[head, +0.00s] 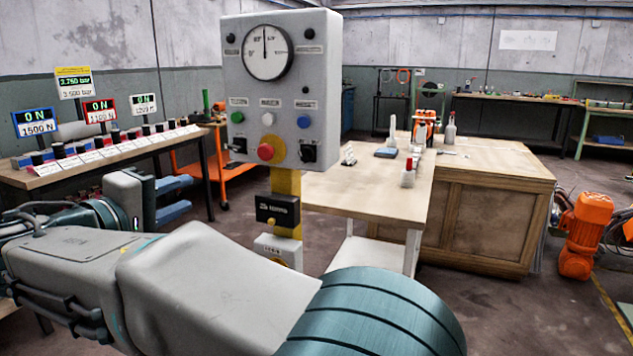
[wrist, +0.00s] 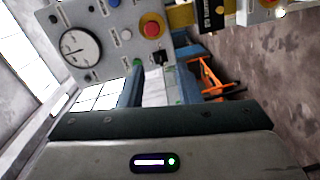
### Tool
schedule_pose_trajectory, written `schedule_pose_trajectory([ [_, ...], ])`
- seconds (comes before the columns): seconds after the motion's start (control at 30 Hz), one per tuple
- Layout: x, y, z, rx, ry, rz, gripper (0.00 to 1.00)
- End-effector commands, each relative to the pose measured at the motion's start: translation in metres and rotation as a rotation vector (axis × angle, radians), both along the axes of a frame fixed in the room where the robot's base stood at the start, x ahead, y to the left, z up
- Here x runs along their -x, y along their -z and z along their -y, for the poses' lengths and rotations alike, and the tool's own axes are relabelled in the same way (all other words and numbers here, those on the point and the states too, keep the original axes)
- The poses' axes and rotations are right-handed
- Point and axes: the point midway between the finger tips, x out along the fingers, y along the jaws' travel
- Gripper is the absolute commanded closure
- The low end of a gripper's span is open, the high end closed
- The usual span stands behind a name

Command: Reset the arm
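My gripper (head: 182,197) is at the left of the head view, left of the grey control box. Its two blue-grey fingers stand apart with nothing seen between them. In the wrist view the gripper body fills the bottom, and the fingers point up the picture towards the box. My arm stretches across the lower part of the head view. The control box (head: 325,95) has a round gauge (head: 265,52), green, white and blue buttons, a red knob (head: 265,151) and black switches. The box also shows, tilted, in the wrist view (wrist: 105,22).
The box stands on a yellow post (head: 286,182). A bench (head: 45,180) at left carries a row of labelled devices and lit "ON" displays. A wooden table (head: 375,200) with bottles stands behind the post. An orange machine (head: 588,225) is at right; open floor lies before it.

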Motion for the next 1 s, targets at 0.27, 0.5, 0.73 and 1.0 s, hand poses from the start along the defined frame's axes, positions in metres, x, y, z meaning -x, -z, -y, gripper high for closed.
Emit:
schedule_pose_trajectory([
  [0.27,-0.025,-0.001,0.067,-0.033,0.076,-0.171,0.69],
  [0.5,-0.034,0.004,0.158,-0.128,0.186,-0.383,0.69],
  [0.73,0.003,0.013,0.274,-0.386,0.342,-0.647,0.69],
  [1.0,0.086,0.018,0.349,-0.834,0.505,-0.798,0.69],
])
